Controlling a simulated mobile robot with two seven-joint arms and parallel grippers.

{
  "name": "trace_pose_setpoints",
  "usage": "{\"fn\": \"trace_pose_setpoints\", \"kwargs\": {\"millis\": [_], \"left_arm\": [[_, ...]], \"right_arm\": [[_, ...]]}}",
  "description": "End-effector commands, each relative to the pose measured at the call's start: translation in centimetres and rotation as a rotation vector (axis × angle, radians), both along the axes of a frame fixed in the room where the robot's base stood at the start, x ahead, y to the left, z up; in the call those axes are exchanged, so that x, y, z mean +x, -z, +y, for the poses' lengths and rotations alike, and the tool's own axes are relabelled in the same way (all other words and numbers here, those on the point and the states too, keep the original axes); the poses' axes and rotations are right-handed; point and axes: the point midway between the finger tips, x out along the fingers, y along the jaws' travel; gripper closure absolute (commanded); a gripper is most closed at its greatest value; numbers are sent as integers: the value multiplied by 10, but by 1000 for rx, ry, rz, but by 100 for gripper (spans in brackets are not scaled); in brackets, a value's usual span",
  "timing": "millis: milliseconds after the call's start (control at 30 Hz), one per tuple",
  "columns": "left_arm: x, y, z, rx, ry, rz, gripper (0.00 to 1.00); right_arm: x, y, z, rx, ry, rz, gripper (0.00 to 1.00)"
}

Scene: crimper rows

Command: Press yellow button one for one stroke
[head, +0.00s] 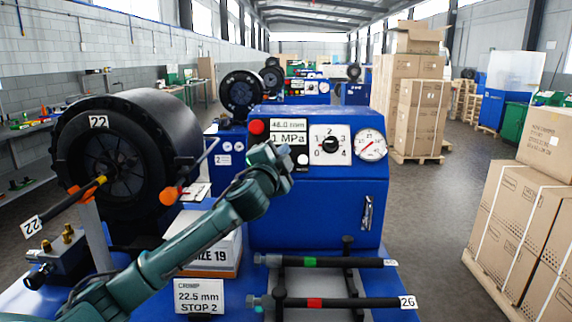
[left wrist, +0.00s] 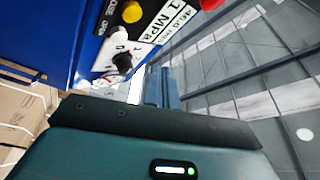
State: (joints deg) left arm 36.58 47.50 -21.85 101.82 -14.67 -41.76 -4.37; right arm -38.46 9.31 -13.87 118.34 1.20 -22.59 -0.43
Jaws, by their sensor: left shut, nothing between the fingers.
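The yellow button (left wrist: 131,11) shows at the top of the left wrist view, on the blue crimper's panel. In the head view it is not visible; my left gripper (head: 284,151) covers that part of the panel. My left gripper is shut and empty, in front of the panel below the pressure display (head: 289,138). In the left wrist view its fingers (left wrist: 163,85) lie below and right of the yellow button, apart from it in the picture. My right gripper is not in view.
A red button (head: 256,127), a selector dial (head: 330,145) and a round gauge (head: 371,145) share the panel of the blue crimper (head: 310,210). Marked rods (head: 330,302) lie in front. Cartons (head: 525,230) stand right, beyond an open aisle.

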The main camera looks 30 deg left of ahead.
Motion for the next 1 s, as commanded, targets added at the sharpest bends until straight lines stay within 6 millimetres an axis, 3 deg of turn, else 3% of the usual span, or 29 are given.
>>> {"fn": "trace_pose_setpoints", "kwargs": {"millis": [133,400,1000], "left_arm": [[16,17,11,0,-2,0,100],[38,31,23,-2,-1,0,100],[43,34,26,-1,1,-1,100]], "right_arm": [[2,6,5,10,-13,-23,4],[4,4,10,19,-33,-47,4],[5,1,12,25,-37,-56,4]]}}
